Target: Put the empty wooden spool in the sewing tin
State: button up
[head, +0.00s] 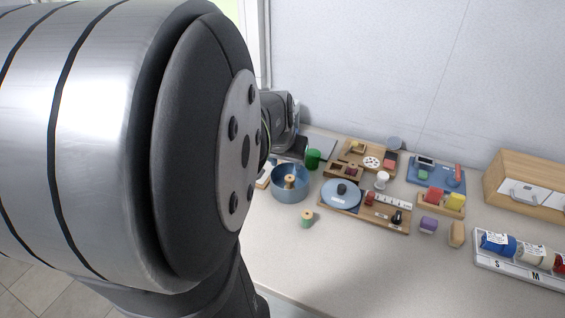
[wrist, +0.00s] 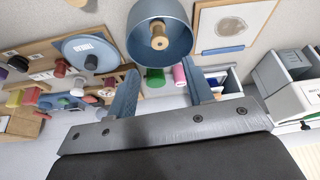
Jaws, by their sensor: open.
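A plain wooden spool (head: 290,181) stands inside a round blue-grey open tub (head: 291,194). In the wrist view the spool (wrist: 159,36) shows inside the tub (wrist: 142,50), near the top. My gripper (wrist: 162,88) is open and empty, its two blue-grey fingers apart, with the tub beyond the fingertips. In the head view my arm hides the fingers. A round blue disc (head: 335,195) with a dark knob lies on a wooden board right of the tub. I cannot tell which item is the sewing tin.
A green spool with wooden ends (head: 307,220) stands in front of the tub. A green cylinder (head: 313,159) is behind it. Wooden trays, a blue mat (head: 452,183) and a white rack (head: 520,266) crowd the right. The front counter is mostly clear.

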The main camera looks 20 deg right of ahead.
aim_at(290, 178)
jog(key=shift+v, duration=1.35)
jog(key=x, duration=1.2)
jog(key=shift+f, duration=0.2)
jog(key=shift+r, duration=0.75)
